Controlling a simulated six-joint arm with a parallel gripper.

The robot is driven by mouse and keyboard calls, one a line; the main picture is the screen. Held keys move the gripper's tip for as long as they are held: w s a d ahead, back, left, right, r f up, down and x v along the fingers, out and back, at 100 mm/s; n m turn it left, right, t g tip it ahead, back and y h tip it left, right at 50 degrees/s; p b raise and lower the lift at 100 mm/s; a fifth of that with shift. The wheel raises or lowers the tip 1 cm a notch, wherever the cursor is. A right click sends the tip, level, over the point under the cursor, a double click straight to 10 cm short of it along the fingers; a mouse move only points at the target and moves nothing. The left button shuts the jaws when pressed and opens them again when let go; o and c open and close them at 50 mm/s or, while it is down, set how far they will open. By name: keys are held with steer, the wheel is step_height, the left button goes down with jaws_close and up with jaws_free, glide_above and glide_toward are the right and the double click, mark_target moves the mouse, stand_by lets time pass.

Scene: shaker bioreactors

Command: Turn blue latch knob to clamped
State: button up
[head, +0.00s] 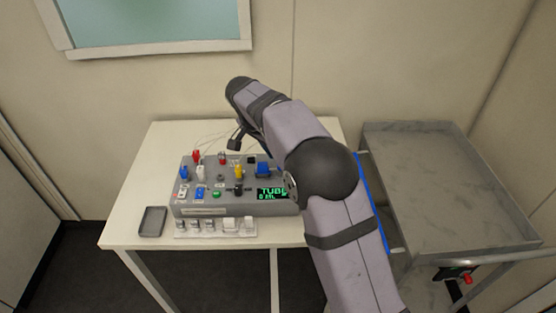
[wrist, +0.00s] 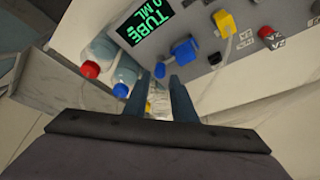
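In the wrist view a blue knob (wrist: 184,52) sits on the grey control box, just ahead of my gripper (wrist: 159,79). The fingers are apart, with nothing clearly held between them; the knob is beyond the right fingertip and looks untouched. In the head view the control box (head: 190,210) stands on the white table. A blue knob (head: 263,169) is on its right side and another blue knob (head: 184,173) on its left. I cannot tell from any label which is the latch. My gripper (head: 234,144) shows dark and small above the box's back edge in the head view.
A yellow knob (wrist: 225,22) is beside the blue one. Bottles with a red cap (wrist: 90,70) and a blue cap (wrist: 120,90) stand beside the box near the green display (wrist: 142,24). A grey tray (head: 152,222) lies front left; a cart (head: 450,190) stands right.

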steer(key=v, duration=0.4)
stand_by(0.4)
steer(key=s+d+f+n+g+y, duration=0.1)
steer(key=s+d+f+n, duration=0.2)
steer(key=s, duration=0.7)
steer(key=s+d+f+n+g+y, duration=0.1)
steer(key=s+d+f+n, duration=0.2)
steer(key=s, duration=0.8)
steer(key=s+d+f+n+g+y, duration=0.1)
steer(key=s+d+f+n, duration=0.2)
steer(key=s+d+f, duration=0.3)
steer(key=s+d, duration=0.2)
steer(key=s, duration=0.2)
steer(key=shift+s+f, duration=0.25)
steer(key=shift+s, duration=0.05)
steer(key=shift+c, duration=0.7)
